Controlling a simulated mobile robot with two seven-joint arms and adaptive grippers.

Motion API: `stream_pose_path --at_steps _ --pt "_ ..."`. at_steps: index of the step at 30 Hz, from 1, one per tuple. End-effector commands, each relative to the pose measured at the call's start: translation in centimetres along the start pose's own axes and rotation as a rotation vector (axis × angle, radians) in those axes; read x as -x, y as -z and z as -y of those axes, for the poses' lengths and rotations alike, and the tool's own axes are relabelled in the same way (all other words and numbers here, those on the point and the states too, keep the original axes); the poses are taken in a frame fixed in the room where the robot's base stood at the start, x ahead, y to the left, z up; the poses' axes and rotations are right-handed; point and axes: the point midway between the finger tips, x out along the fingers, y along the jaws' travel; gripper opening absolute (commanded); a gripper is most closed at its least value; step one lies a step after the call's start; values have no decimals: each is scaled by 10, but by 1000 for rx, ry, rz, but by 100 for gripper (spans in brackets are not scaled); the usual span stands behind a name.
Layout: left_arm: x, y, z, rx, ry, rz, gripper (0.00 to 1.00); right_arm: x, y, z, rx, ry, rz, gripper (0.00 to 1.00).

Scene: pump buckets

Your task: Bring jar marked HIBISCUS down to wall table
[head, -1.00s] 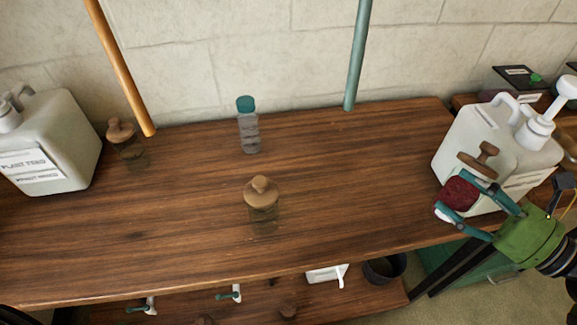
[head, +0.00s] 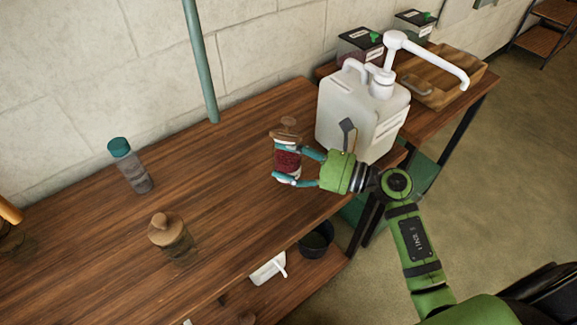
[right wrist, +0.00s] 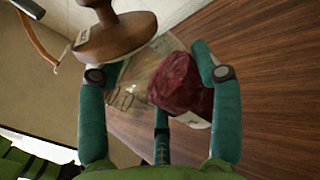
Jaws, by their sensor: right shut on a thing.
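A clear jar (head: 288,161) with dark red contents and a brown wooden knobbed lid is held by my right gripper (head: 284,163). The gripper is shut around the jar's body, with the lid above the fingers. The jar looks upright and is over the right end of the long wooden table (head: 225,165); I cannot tell its height above the top. In the right wrist view the red contents (right wrist: 180,84) lie between the teal fingers, and the lid (right wrist: 112,35) shows at upper left. No name on the jar is readable. My left gripper is out of view.
A white pump bucket (head: 355,112) stands just right of the held jar. A teal-capped bottle (head: 131,166) and a wooden-lidded jar (head: 170,238) stand to the left. Beyond, a lower table holds dark-lidded boxes (head: 362,46) and a wooden crate (head: 440,82). A teal post (head: 202,65) rises behind.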

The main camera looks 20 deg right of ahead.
Motion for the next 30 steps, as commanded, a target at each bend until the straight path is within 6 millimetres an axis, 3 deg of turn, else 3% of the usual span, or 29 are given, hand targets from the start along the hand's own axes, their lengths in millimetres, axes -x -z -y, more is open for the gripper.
stream_pose_path --at_steps 9,21,22,23,30 --pt "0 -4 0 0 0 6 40 0 36 11 -3 0 3 9" --pt "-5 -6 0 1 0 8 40 0 42 12 0 -1 2 9" --pt "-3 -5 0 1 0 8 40 1 41 12 -1 0 -1 77" --pt "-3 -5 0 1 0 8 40 1 41 12 -1 0 -1 89" --pt "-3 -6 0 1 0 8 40 0 41 12 -2 0 -1 89"
